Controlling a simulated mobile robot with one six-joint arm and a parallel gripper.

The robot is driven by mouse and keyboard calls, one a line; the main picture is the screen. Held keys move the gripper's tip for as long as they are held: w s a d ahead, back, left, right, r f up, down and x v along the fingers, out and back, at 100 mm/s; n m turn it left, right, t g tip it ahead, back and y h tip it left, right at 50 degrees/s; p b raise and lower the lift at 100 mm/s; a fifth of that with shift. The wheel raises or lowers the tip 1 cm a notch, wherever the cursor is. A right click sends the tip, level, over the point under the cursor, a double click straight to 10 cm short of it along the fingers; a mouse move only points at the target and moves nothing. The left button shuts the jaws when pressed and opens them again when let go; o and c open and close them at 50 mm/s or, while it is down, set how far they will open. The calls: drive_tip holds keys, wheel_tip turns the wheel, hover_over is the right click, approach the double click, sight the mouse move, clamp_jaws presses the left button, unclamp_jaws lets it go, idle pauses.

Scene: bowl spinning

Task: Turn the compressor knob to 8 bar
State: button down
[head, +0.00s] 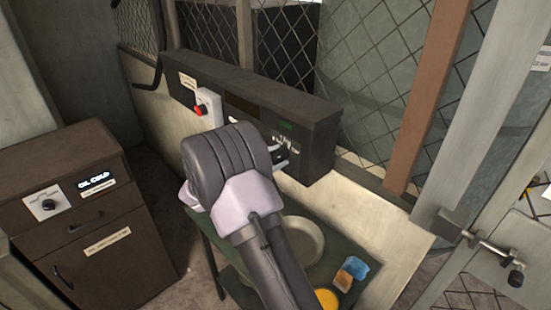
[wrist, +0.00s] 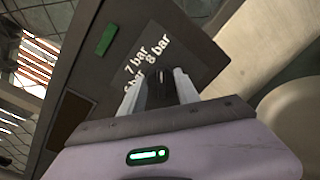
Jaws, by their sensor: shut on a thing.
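The dark compressor knob (wrist: 160,90) sits on the dark panel, between the two pale fingers of my gripper (wrist: 159,84) in the wrist view. My gripper is shut on it. White labels by the knob read "7 bar" and "8 bar" (wrist: 158,48), with another partly covered by a finger. The knob's pointer is hidden, so its setting cannot be read. In the head view my gripper (head: 277,156) reaches the front of the long dark panel (head: 245,84) near its right end. My wrist hides most of the dial area there.
A white box with a red button (head: 200,110) is on the panel's left part. Below stands a green table with a pale bowl (head: 314,232), a yellow item (head: 327,299) and a blue-orange item (head: 351,272). A brown cabinet (head: 105,260) is at left, a latched mesh gate (head: 490,245) at right.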

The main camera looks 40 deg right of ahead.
drive_tip(key=c, duration=0.9)
unclamp_jaws()
drive_tip(key=a+p, duration=0.1)
drive_tip(key=a, duration=0.4)
drive_tip(key=s+a+p, duration=0.1)
drive_tip(key=a, duration=0.5)
drive_tip(key=a+r+p, duration=0.1)
drive_tip(key=a, duration=0.5)
drive_tip(key=shift+s+a, duration=0.2)
drive_tip(key=shift+s, duration=0.1)
